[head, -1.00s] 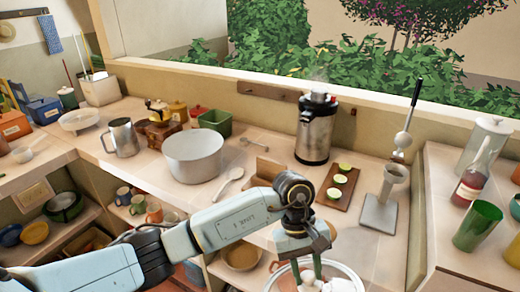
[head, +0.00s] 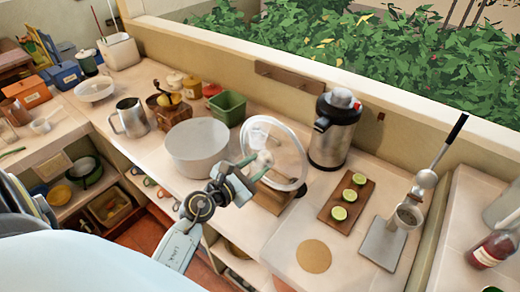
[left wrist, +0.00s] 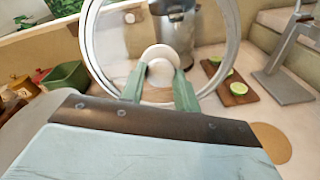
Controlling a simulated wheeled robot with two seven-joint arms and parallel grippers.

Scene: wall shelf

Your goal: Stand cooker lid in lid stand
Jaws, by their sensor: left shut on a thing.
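The cooker lid (head: 287,150) is a clear glass disc with a pale rim and a white knob. It is held nearly upright, its face turned toward my left gripper (head: 258,170). That gripper is shut on the knob, and in the left wrist view its green fingers (left wrist: 160,88) grip the knob of the lid (left wrist: 108,40) from both sides. The brown wooden lid stand (head: 268,199) is on the counter directly below the lid, partly hidden by it. The lid's lower edge is at the stand; I cannot tell whether it sits in the slot. My right gripper is not in view.
A large light-grey pot (head: 198,148) stands just left of the lid. A steel airpot (head: 330,135) stands close behind it on the right. A board with lime halves (head: 347,200) and a round cork mat (head: 314,256) lie to the right. A green bin (head: 228,108) is behind.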

